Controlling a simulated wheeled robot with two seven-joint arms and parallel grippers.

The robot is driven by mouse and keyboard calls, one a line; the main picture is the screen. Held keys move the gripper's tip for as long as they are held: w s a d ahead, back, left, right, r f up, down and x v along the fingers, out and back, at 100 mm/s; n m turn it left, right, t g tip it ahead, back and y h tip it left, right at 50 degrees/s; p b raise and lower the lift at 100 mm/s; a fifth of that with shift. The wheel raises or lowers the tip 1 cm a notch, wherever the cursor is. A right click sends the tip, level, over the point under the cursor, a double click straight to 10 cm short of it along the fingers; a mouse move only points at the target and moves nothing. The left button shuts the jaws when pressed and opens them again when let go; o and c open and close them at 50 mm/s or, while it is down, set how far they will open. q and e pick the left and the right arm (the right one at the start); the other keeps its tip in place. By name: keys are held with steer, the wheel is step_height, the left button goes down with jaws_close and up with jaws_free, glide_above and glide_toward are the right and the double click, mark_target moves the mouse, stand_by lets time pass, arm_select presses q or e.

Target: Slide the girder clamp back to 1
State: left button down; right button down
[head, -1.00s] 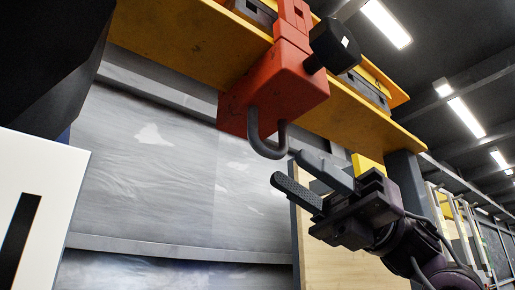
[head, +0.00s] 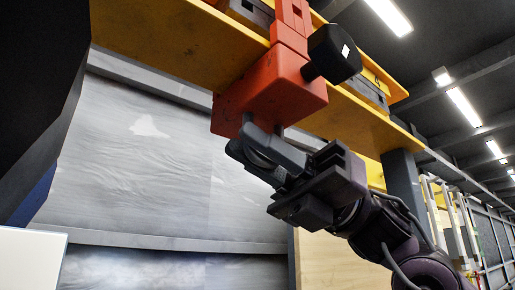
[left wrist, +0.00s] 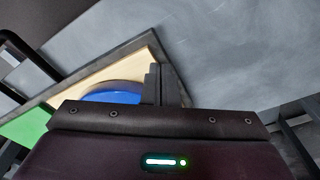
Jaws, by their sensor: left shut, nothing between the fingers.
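The girder clamp (head: 268,92) is an orange-red block with a black knob (head: 335,54) at its right side. It sits at the yellow girder (head: 185,40) in the upper middle of the head view. A grey hook hangs under it, now mostly covered by my right gripper (head: 252,152). The right fingers are at the hook, just under the block. Whether they are closed on it is not clear. My left gripper (left wrist: 164,84) shows in the left wrist view, its fingers together and empty. It is not seen in the head view.
A grey post (head: 403,185) stands under the girder to the right. A light wooden panel (head: 335,262) is behind my right arm. A white board (head: 30,262) is at the lower left. The left wrist view shows a blue round shape (left wrist: 115,97) on a beige panel.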

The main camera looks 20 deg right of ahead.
arm_select(q)
steer(key=shift+f, duration=0.1)
arm_select(e)
steer(key=shift+a+f, duration=0.1)
steer(key=a, duration=0.1)
steer(key=s+a, duration=0.1)
steer(key=a, duration=0.1)
steer(key=a+b, duration=0.1)
steer(key=a, duration=0.1)
steer(key=shift+s, duration=0.35)
steer(key=c, duration=1.5)
jaws_free()
steer(key=shift+w+d, duration=0.15)
steer(key=shift+d, duration=0.1)
arm_select(q)
steer(key=shift+f, duration=0.55)
arm_select(e)
steer(key=shift+a, duration=0.1)
arm_select(q)
steer(key=shift+a, duration=0.1)
